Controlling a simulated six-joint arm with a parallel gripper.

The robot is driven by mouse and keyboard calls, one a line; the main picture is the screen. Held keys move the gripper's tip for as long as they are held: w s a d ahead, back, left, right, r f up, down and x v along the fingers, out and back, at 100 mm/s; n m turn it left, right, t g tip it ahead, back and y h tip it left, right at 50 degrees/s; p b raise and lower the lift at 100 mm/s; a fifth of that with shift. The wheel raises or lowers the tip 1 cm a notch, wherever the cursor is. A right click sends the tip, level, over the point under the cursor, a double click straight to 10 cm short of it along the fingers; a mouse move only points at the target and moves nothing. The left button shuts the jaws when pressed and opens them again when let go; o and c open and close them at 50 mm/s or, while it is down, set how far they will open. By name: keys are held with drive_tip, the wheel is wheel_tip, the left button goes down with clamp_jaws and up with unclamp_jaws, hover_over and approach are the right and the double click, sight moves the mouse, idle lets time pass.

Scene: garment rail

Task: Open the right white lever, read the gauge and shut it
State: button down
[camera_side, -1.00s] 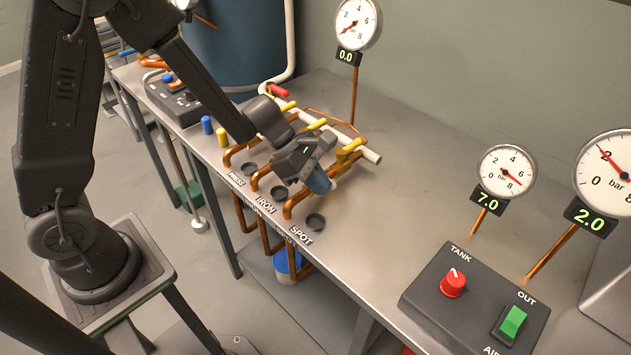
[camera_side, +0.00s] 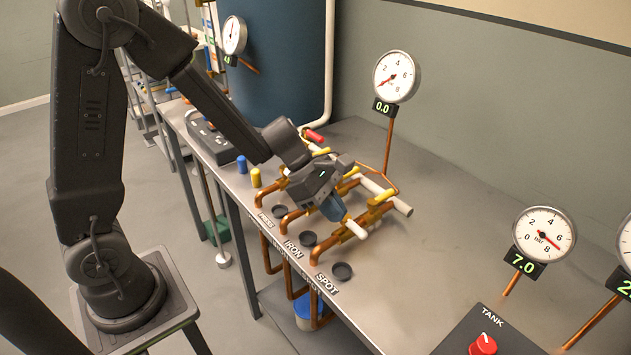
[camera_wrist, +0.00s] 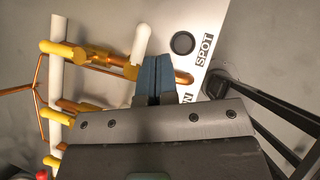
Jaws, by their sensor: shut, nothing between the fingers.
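The white lever (camera_side: 355,229) sits on the copper SPOT pipe, the rightmost branch. It lies across its pipe, and it also shows in the wrist view (camera_wrist: 142,38). My gripper (camera_side: 338,210) is shut and empty, its blue fingers pointing down right beside the lever. In the wrist view the fingertips (camera_wrist: 155,60) are close to the lever's side; I cannot tell whether they touch. The dial gauge (camera_side: 397,76) on the copper stem behind the pipes has its needle near 0, and its display (camera_side: 384,107) reads 0.0.
Yellow levers (camera_side: 383,196) stand on the branches by the pale header pipe (camera_side: 400,207). A dark round cup (camera_side: 342,271) is near the SPOT label. The tank gauge (camera_side: 543,235) reads 7.0 above a black box with a red knob (camera_side: 483,344).

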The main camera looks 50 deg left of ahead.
drive_tip(key=v, duration=0.8)
drive_tip(key=shift+s+a+r, duration=0.1)
drive_tip(key=shift+s+r, duration=0.05)
drive_tip(key=shift+r, duration=0.05)
drive_tip(key=s+r+m+t+y, duration=0.1)
drive_tip(key=s+r+m+y, duration=0.2)
drive_tip(key=s+m, duration=0.4)
drive_tip(key=s+r+m+t+y, duration=0.1)
drive_tip(key=s+r+m+y, duration=0.3)
drive_tip(key=s+m, duration=0.4)
drive_tip(key=m, duration=0.7)
drive_tip(key=shift+s+r+m+t, duration=0.3)
drive_tip(key=shift+s+r, duration=0.05)
drive_tip(key=shift+r, duration=0.05)
